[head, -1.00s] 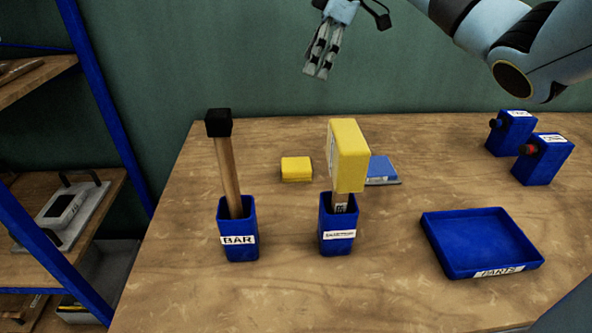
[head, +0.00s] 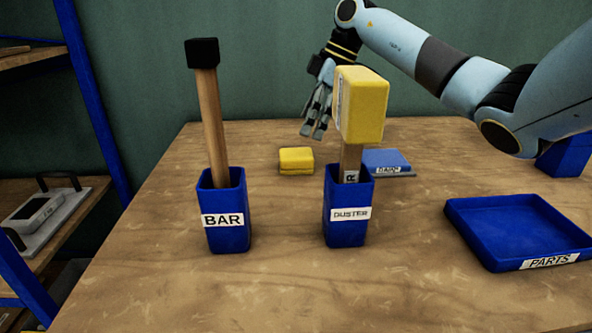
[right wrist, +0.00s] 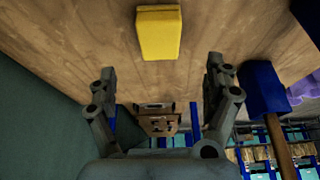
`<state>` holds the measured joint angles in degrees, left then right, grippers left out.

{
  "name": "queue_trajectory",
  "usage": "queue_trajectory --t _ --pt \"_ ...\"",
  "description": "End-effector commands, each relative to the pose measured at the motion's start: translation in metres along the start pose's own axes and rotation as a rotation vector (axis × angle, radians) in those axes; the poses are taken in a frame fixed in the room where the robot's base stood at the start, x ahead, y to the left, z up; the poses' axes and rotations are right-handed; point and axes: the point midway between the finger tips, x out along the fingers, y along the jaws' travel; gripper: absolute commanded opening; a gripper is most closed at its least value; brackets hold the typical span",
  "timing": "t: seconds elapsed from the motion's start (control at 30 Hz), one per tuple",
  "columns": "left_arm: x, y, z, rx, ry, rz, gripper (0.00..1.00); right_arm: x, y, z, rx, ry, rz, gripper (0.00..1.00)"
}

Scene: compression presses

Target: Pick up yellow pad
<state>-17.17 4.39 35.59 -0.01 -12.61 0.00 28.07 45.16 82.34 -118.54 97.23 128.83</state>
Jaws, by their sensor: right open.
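The yellow pad (head: 296,161) is a small block lying flat on the wooden table, behind and between the two blue holders. In the right wrist view the yellow pad (right wrist: 159,33) lies beyond the fingertips, near the top middle. My right gripper (head: 315,133) hangs just above the back of the table, slightly right of the pad and behind it, apart from it. In the right wrist view my right gripper (right wrist: 163,75) shows its two fingers spread wide with nothing between them. My left gripper is out of view.
A blue BAR holder (head: 227,232) holds a black-headed stick. A blue DUSTER holder (head: 347,226) holds a yellow duster (head: 362,104) standing tall close to my right gripper. A blue pad (head: 386,161) lies behind it. A blue PARTS tray (head: 520,242) sits at right.

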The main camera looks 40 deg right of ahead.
Motion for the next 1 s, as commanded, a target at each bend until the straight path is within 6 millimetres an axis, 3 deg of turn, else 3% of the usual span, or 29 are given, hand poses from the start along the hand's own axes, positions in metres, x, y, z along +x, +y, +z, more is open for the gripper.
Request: queue_trajectory --t 0.1,0.43,0.7,0.93,1.0 --pt "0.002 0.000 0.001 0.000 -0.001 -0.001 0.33 0.022 -0.001 0.000 0.002 0.001 -0.003 0.85" --pt "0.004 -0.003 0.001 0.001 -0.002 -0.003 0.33 0.050 -0.001 0.002 0.002 0.000 -0.003 0.85" --pt "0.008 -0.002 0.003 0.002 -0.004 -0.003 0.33 0.089 0.000 0.004 0.001 0.001 -0.002 0.85" --pt "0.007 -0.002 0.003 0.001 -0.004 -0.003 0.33 0.090 0.001 0.005 0.001 -0.001 0.000 0.85" --pt "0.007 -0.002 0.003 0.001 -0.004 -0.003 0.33 0.090 0.001 0.005 0.001 -0.001 0.000 0.75"
